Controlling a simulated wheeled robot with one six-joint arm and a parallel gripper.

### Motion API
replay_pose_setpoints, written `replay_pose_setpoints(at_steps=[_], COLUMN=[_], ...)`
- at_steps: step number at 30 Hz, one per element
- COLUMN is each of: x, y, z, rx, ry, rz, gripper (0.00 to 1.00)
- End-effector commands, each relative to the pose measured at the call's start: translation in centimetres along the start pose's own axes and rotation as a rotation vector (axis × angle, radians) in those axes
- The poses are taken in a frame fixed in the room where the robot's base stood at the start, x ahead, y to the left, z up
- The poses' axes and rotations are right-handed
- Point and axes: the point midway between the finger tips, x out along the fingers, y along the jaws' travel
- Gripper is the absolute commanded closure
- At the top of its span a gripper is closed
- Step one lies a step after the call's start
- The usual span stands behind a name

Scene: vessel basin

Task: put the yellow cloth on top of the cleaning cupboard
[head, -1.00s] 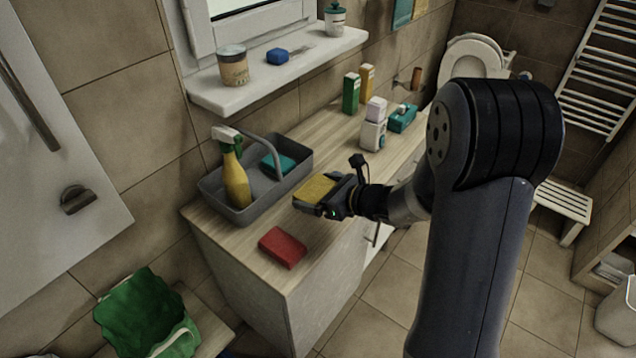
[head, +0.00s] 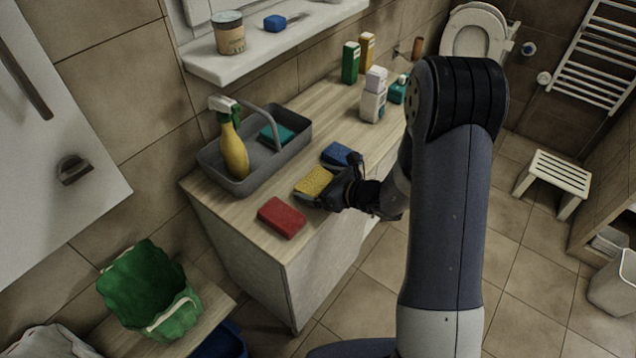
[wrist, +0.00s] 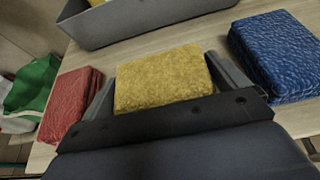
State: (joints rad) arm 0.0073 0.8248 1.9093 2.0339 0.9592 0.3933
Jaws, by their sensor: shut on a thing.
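The yellow cloth (head: 313,181) is a folded, thick block between the fingers of my gripper (head: 325,193), which is shut on it. In the wrist view the yellow cloth (wrist: 165,78) lies flat between the two fingers (wrist: 168,90). It is over the wooden top of the cleaning cupboard (head: 250,262), very low; I cannot tell whether it touches the top. A red cloth (head: 282,217) lies to its left, and a blue cloth (head: 340,154) lies to its right in the wrist view.
A grey caddy (head: 208,170) with a yellow spray bottle (head: 233,150) and a teal block (head: 277,134) stands behind the cloths. Bottles and boxes (head: 372,98) stand farther back. A shelf (head: 205,70) hangs above. A green bag (head: 150,285) is at the lower left.

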Motion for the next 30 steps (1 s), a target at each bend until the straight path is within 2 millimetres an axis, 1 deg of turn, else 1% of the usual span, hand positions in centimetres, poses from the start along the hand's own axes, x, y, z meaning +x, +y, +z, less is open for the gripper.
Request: replay_pose_setpoints(at_steps=[3,4,6,13,17,20,27,30], x=[0.2,0.1,0.1,0.1,-0.1,-1.8,-7.2,-9.0], y=[0.0,0.0,0.0,0.0,0.0,-0.2,-0.2,-0.1], z=[-0.4,-0.4,-0.3,-0.2,0.3,0.0,0.0,0.0], rx=[0.0,0.0,0.0,0.0,0.0,0.0,0.001,0.001], ry=[0.0,0.0,0.0,0.0,0.0,0.0,-0.001,0.0], rz=[0.0,0.0,0.0,0.0,0.0,-0.005,-0.007,-0.005], gripper=[0.28,0.05,0.0,0.0,0.0,0.0,0.0,0.0])
